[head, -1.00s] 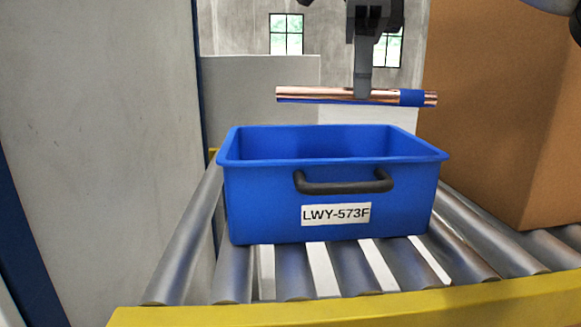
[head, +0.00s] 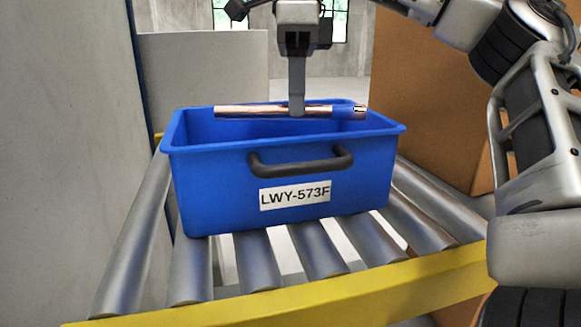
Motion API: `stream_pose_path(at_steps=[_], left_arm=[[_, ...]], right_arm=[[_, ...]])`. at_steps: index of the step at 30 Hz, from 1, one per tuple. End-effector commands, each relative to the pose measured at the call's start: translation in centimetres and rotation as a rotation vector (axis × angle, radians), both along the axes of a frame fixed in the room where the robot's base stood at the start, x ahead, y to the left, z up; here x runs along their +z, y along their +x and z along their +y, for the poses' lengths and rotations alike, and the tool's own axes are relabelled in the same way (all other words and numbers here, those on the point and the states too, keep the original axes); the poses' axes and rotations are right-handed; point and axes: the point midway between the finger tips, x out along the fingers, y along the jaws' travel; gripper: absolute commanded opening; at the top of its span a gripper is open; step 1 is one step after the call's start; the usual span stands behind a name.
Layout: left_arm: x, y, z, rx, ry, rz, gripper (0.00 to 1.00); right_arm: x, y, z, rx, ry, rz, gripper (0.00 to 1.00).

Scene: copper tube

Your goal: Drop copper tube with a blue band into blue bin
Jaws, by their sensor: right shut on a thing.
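The copper tube (head: 255,111) is a shiny copper rod with a blue band (head: 346,112) near its right end. It lies level in the head view, in front of the bin's far rim at about rim height. My right gripper (head: 296,108) points down and is shut on the tube near its middle. The blue bin (head: 225,183) stands upright below, with a black handle (head: 300,162) and a white label reading LWY-573F (head: 295,199) on its front. The bin's floor is hidden. My left gripper is not in view.
The bin rests on a roller conveyor (head: 318,250) with a yellow front rail (head: 290,303). A large brown box (head: 430,120) stands to the right behind my right arm. A pale grey panel (head: 70,120) is on the left.

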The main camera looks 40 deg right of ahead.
Motion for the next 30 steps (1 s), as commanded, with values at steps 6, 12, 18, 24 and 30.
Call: stream_pose_path(at_steps=[6, 12, 18, 24, 30], left_arm=[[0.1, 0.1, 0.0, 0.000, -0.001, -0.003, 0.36], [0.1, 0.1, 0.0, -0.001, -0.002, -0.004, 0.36], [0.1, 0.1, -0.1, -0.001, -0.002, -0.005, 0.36], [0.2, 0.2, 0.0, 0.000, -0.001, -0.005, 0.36], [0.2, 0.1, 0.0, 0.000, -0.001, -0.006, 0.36]], right_arm=[[0.0, 0.0, 0.0, 0.000, -0.001, -0.001, 0.25], [0.0, 0.0, 0.0, 0.000, 0.000, 0.000, 0.45], [0.2, 0.0, 0.0, 0.000, -0.001, 0.000, 0.45], [2.0, 0.0, 0.1, -0.002, -0.005, -0.002, 0.45], [5.1, 0.0, 0.1, -0.003, -0.008, -0.002, 0.45]])
